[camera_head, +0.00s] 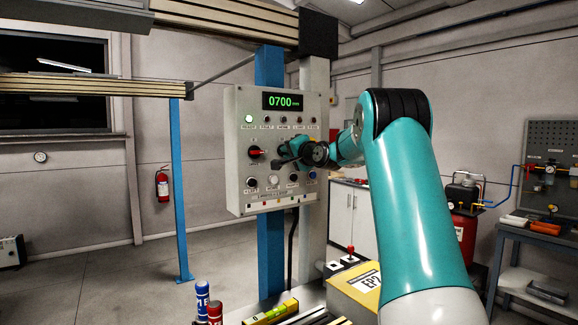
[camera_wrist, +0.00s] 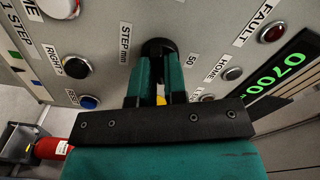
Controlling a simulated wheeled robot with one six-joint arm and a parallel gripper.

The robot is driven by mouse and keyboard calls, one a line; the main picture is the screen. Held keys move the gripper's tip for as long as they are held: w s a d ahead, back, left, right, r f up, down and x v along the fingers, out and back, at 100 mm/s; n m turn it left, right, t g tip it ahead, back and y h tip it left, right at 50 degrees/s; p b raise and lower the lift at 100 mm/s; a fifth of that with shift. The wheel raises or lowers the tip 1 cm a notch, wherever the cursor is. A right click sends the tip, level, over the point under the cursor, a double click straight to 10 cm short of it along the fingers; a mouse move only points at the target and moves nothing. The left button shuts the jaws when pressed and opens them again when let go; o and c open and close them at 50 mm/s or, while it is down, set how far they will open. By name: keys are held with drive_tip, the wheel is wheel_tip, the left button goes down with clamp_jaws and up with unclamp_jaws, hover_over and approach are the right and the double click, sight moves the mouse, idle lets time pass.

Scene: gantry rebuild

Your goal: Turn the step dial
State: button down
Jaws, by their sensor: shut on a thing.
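The grey control panel (camera_head: 236,125) stands on a blue post, its green display (camera_head: 284,101) reading 0700 mm. The black step dial (camera_wrist: 158,46) shows in the wrist view beside the labels "STEP mm" and "50". My gripper (camera_wrist: 158,64) has its two teal fingers on either side of the dial, shut on it. The fingers hide much of the dial, so its pointer cannot be read. In the head view my gripper (camera_head: 290,158) reaches the panel from the right and covers the dial's area.
A RIGHT button (camera_wrist: 76,67) and a blue button (camera_wrist: 89,102) are close by in the wrist view. Below the panel are a yellow box (camera_head: 350,300) and a spirit level (camera_head: 275,312).

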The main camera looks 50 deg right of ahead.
drive_tip(key=shift+f+n+b, duration=0.1)
drive_tip(key=shift+n+b, duration=5.5)
drive_tip(key=shift+n, duration=0.8)
drive_tip(key=c, duration=1.2)
unclamp_jaws()
drive_tip(key=shift+o, duration=0.2)
drive_tip(key=shift+s, duration=0.1)
